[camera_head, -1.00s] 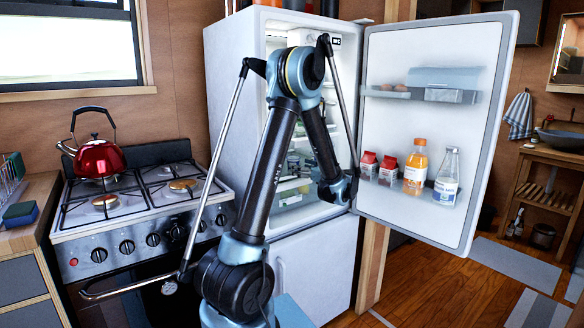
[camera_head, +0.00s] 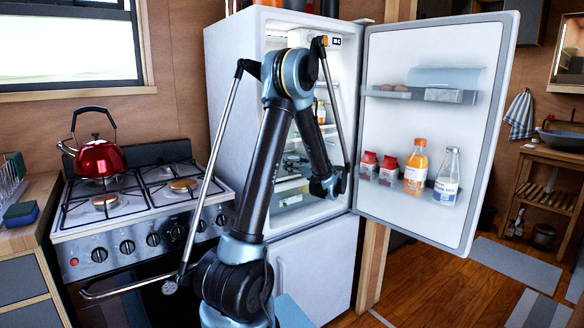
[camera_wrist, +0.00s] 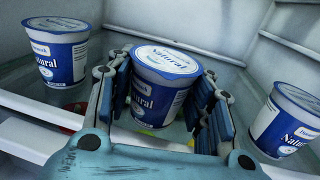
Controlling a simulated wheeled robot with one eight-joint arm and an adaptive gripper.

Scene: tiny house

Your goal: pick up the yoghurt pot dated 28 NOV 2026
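In the wrist view a white-and-blue yoghurt pot (camera_wrist: 160,92) labelled "Natural" stands between the two fingers of my gripper (camera_wrist: 163,95), its lid tilted a little. The fingers lie close along both its sides; I cannot tell whether they press on it. A second such pot (camera_wrist: 58,55) is on the left, nearer the back, and a third (camera_wrist: 285,122) is at the right edge; both are apart from my gripper. No date is legible on any pot. In the head view my gripper and the pots cannot be made out behind my arm.
The fridge (camera_head: 234,110) is open, its door (camera_head: 425,140) swung to the right with cartons and bottles on its lower shelf. A bottle (camera_head: 321,112) stands inside the fridge. The stove (camera_head: 130,210) with a red kettle (camera_head: 98,158) is on the left.

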